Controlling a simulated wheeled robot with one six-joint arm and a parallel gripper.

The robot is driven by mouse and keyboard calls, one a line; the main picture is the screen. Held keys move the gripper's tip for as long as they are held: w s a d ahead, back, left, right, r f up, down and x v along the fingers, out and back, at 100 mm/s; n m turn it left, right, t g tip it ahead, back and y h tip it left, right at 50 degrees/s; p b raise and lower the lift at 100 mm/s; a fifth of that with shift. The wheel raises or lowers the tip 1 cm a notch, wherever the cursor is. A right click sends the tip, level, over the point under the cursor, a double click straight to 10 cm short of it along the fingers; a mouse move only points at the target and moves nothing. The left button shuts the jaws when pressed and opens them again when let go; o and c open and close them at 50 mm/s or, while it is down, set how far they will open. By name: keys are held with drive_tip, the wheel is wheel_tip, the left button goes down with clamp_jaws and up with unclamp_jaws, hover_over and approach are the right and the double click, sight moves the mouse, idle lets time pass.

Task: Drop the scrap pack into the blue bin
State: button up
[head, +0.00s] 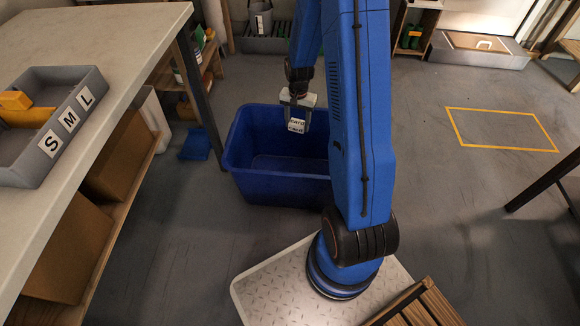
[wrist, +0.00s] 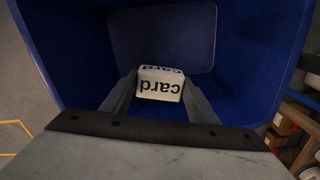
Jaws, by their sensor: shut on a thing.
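The scrap pack is a small white box (head: 297,125) with "card" printed on it. My gripper (head: 297,112) is shut on it and holds it over the blue bin (head: 243,170). In the wrist view the white box (wrist: 160,84) sits between the two grey fingers of my gripper (wrist: 160,90), with the blue bin's walls (wrist: 75,45) around and behind it. The bin stands on the floor and its visible inside looks empty. My blue arm hides the bin's right part in the head view.
A pale table (head: 130,35) stands at the left, bearing a grey tray (head: 85,80) marked S, M, L. A blue cloth-like thing (head: 196,146) lies on the floor left of the bin. A yellow floor outline (head: 500,128) at the right encloses bare floor.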

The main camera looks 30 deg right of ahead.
drive_tip(key=shift+f, duration=2.6)
drive_tip(key=o, duration=1.1)
wheel_tip(320, 180, up, 17)
hover_over(297, 132)
drive_tip(key=w+d, duration=0.1)
drive_tip(key=w, duration=0.1)
drive_tip(key=shift+s+d+r, duration=0.1)
drive_tip(key=shift+s+r, duration=0.05)
drive_tip(key=shift+r, duration=0.05)
